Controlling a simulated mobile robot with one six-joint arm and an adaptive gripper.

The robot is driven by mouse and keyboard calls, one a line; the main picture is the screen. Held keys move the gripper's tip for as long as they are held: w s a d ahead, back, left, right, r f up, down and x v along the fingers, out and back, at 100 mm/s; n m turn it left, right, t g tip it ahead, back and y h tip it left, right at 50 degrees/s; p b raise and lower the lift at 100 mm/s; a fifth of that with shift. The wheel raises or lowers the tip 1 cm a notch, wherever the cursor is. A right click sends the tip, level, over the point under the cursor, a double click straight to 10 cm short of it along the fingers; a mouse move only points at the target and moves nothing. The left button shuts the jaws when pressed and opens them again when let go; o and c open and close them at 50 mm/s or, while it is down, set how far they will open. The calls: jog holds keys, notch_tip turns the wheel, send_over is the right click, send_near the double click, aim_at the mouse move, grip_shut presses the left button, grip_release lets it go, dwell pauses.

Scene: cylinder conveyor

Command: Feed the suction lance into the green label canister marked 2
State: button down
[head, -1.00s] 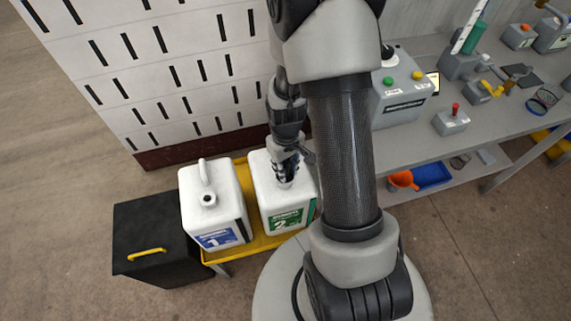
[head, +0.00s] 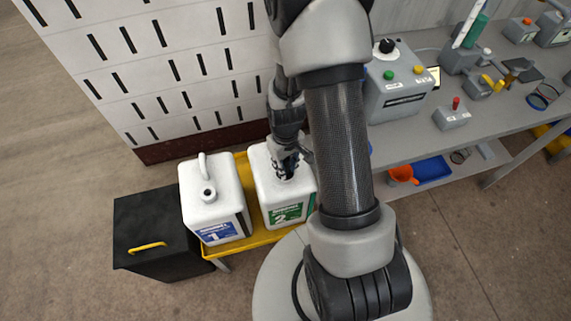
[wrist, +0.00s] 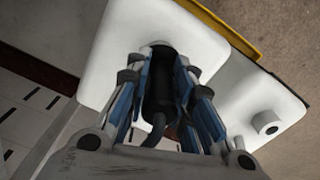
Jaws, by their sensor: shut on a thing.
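The white canister marked 2 (head: 268,188) has a green label and stands upright in the yellow tray (head: 242,172). My gripper (head: 286,170) is directly over its top, fingers pointing down, beside the dark forearm. In the wrist view my gripper (wrist: 163,70) is shut on a black cylindrical piece with a hose, the suction lance (wrist: 159,90). The lance's lower part and the canister's mouth are hidden by the gripper and the lance head, so I cannot tell how deep it sits. The blue-label canister marked 1 (head: 226,185) stands to the left, with an open round mouth.
A black box with a yellow handle (head: 150,225) stands left of the tray. A slotted white panel (head: 150,60) rises behind. At right, a grey bench (head: 415,130) carries a control box (head: 400,88) and several small devices. Open floor lies in front at left.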

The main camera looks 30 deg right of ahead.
jog(key=shift+f, duration=0.1)
dwell(0.3)
jog(key=c, duration=1.3)
grip_release()
notch_tip(320, 180, up, 12)
